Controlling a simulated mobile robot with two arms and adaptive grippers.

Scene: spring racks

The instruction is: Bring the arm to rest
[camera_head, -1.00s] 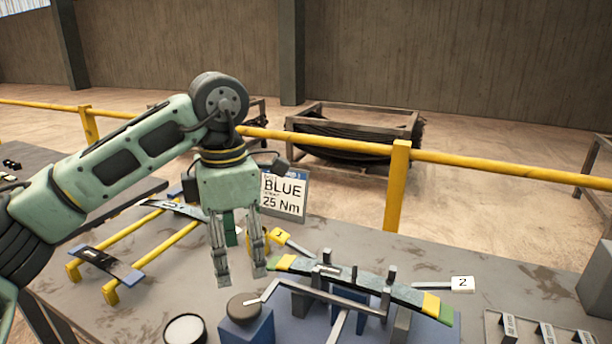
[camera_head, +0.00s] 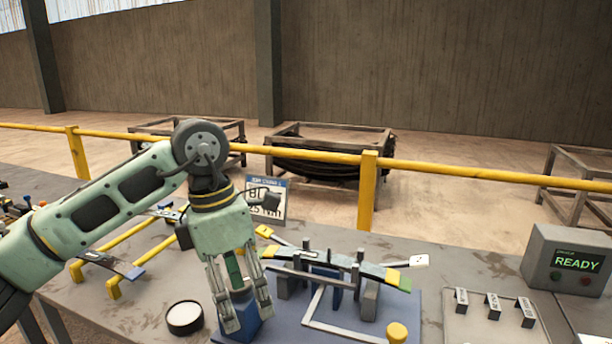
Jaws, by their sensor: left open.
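I cannot tell whether the fingers touch the block. The leaf spring stack (camera_head: 335,261), with yellow and green ends, lies across the fixture to the right of the gripper. My right gripper is not in view.
Yellow rack rails (camera_head: 125,240) stand at left. A round white-topped container (camera_head: 184,316) is left of the gripper. A sign (camera_head: 266,201) stands behind. A READY display box (camera_head: 568,260) and a tray (camera_head: 470,328) are at right. A yellow railing (camera_head: 300,153) runs beyond the table.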

